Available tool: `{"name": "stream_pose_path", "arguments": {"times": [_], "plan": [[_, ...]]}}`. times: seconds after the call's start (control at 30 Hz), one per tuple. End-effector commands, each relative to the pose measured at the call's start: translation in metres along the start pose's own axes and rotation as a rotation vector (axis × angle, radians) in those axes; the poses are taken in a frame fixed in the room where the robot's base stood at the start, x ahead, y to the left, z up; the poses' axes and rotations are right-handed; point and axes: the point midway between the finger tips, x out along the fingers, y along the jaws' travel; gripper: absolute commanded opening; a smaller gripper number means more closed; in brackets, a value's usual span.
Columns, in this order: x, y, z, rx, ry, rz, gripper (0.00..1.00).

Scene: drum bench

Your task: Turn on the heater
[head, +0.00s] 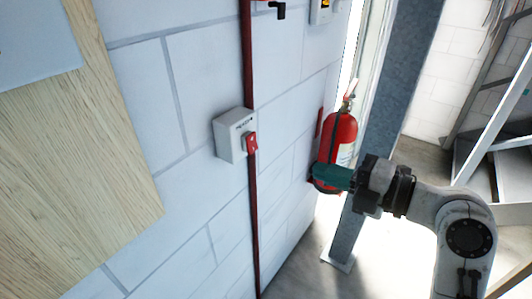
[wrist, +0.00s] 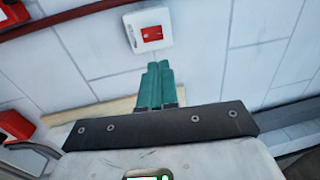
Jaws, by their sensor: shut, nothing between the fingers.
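A pale grey switch box (head: 225,140) with a red rocker switch (head: 250,142) is fixed to the white block wall. In the wrist view the fingertips (wrist: 157,65) point toward the box, with a gap of wall between.
A dark red pipe (head: 248,60) runs down the wall beside the switch box. A red fire extinguisher (head: 340,132) stands behind my gripper, near a grey steel post (head: 385,90). A wooden board (head: 80,150) is at the left. The wall between gripper and box looks clear.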

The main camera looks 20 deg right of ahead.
Motion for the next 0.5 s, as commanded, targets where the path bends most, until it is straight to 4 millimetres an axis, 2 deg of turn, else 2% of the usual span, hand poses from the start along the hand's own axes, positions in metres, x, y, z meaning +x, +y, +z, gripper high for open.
{"name": "stream_pose_path", "arguments": {"times": [0.23, 0.5], "plan": [[0.017, 0.002, -0.001, 0.003, 0.003, -0.001, 0.00], [0.068, 0.003, -0.001, 0.003, 0.004, -0.002, 0.00]]}}
